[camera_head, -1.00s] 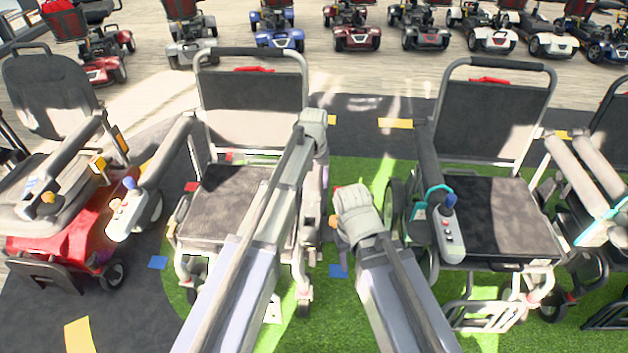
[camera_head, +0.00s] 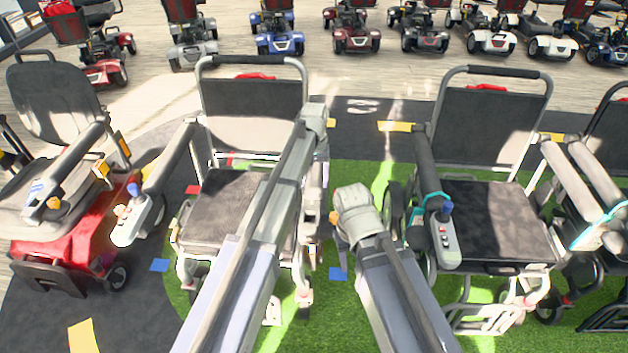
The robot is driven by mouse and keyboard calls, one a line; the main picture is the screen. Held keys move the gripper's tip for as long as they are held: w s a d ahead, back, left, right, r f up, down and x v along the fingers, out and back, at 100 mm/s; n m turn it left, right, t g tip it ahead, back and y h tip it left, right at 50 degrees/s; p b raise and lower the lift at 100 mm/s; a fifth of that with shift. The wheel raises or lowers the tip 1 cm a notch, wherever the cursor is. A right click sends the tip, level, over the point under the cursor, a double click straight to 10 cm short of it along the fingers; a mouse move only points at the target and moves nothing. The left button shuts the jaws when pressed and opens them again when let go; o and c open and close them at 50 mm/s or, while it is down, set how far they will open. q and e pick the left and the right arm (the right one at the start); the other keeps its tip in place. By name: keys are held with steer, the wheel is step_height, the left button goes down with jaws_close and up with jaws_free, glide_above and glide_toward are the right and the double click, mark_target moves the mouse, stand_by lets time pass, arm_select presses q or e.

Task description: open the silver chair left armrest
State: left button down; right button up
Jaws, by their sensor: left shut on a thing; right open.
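The silver chair (camera_head: 246,204) stands left of centre, with a silver frame, dark seat and dark backrest. Its armrest on the picture's left (camera_head: 170,157) reaches forward and ends in a joystick box (camera_head: 136,216). My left gripper (camera_head: 315,113) is at the picture's right side of this chair, beside the backrest. It is shut on the armrest there, which is mostly hidden behind my arm and wrist. My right gripper (camera_head: 345,222) is open and empty, over the green floor right of the chair. Its fingers are largely hidden by its wrist.
A second silver-framed chair (camera_head: 488,215) with teal trim and a joystick stands close on the right. A red-based chair (camera_head: 75,232) stands at the left. A narrow green strip (camera_head: 365,170) lies between the middle chairs. Several scooters line the back.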

arm_select(q)
steer(key=r+g+p, duration=0.1)
steer(key=r+p, duration=0.1)
steer(key=w+r+p, duration=0.1)
steer(key=r, duration=0.2)
steer(key=w+r+g+p, duration=0.1)
steer(key=r+p, duration=0.1)
steer(key=r, duration=0.1)
steer(key=shift+g+p, duration=0.3)
steer(key=shift+w+r+p, duration=0.15)
steer(key=shift+r+p, duration=0.15)
steer(key=shift+r, duration=0.15)
jaws_free()
steer(key=p+v, duration=0.7)
steer(key=shift+w+r, duration=0.2)
steer(key=shift+r, duration=0.1)
